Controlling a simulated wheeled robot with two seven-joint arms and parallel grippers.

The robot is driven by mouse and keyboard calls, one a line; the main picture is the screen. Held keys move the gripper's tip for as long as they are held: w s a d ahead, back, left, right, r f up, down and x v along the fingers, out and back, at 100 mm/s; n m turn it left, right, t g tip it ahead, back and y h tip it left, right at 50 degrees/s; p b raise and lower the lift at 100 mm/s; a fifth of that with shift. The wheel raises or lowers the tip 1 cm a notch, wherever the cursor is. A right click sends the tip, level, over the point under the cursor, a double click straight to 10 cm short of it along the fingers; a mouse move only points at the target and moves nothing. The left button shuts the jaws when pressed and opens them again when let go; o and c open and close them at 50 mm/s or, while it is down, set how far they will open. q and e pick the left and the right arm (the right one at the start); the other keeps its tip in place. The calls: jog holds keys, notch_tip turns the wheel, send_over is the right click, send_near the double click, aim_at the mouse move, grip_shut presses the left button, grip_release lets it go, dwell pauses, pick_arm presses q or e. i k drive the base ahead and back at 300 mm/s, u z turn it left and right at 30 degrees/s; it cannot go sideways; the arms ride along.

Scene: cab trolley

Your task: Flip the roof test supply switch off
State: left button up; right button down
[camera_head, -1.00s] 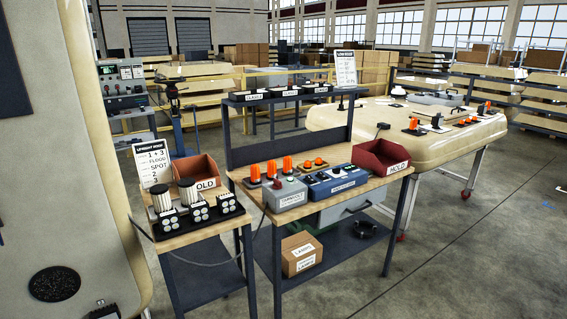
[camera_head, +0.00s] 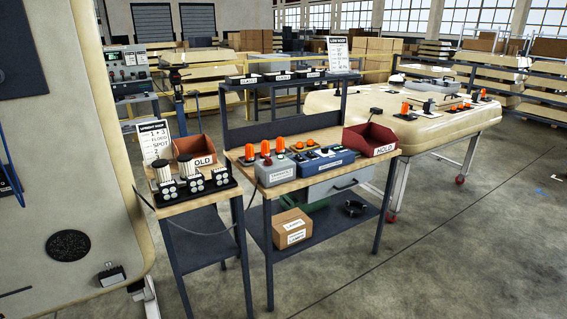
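A workbench (camera_head: 370,283) stands in the middle of the view. On its top sit a grey box (camera_head: 275,174) with a red control on top and a blue box (camera_head: 326,164) with small dark controls. Their front labels are too small to read surely, so I cannot tell which bears the roof test supply switch, nor its position. A cream roof-like panel (camera_head: 425,132) rests on a wheeled frame behind right, with orange lamps and dark parts on it. Neither of my grippers is in view.
A red HOLD bin (camera_head: 372,140) sits at the bench's right end. A large cream panel (camera_head: 95,190) blocks the left side. The floor (camera_head: 420,260) in front and right is clear.

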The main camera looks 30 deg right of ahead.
aim_at(268, 161)
jog(key=k, duration=0.9)
jog(key=z, duration=0.55)
jog(key=i, duration=0.7)
jog(key=z, duration=0.85)
jog(key=i, duration=1.35)
jog(key=u, duration=1.1)
jog(key=i, duration=0.75)
jog(key=u, duration=0.75)
